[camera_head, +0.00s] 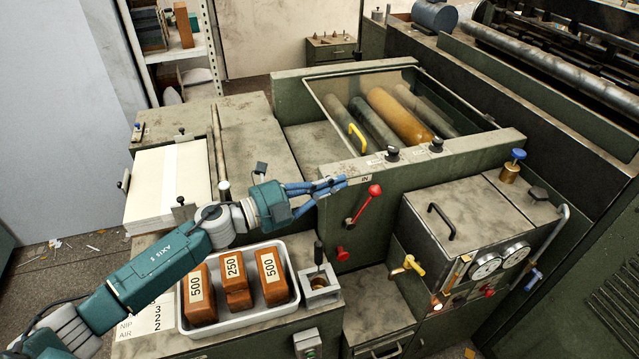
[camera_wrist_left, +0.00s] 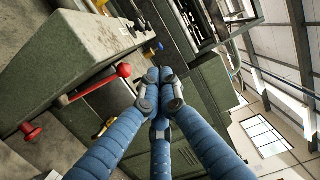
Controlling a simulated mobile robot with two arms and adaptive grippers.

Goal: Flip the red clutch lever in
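The red clutch lever (camera_head: 364,203) is on the green front panel of the machine, its rod slanting up and right to a red knob. An "IN" label sits above it. In the left wrist view the lever (camera_wrist_left: 97,84) lies left of my fingers, its knob close to them in the picture. My left gripper (camera_head: 343,181) is just left of and slightly above the knob, apart from it in the picture. In the left wrist view its blue fingers (camera_wrist_left: 158,76) meet at the tips with nothing between them. My right gripper is not in view.
A smaller red knob (camera_head: 342,254) is below the lever. A white tray (camera_head: 246,313) with brown blocks stands under my left arm. A box with a black handle (camera_head: 441,221) and gauges (camera_head: 486,266) is to the right. A yellow handle (camera_head: 358,138) is on the cover above.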

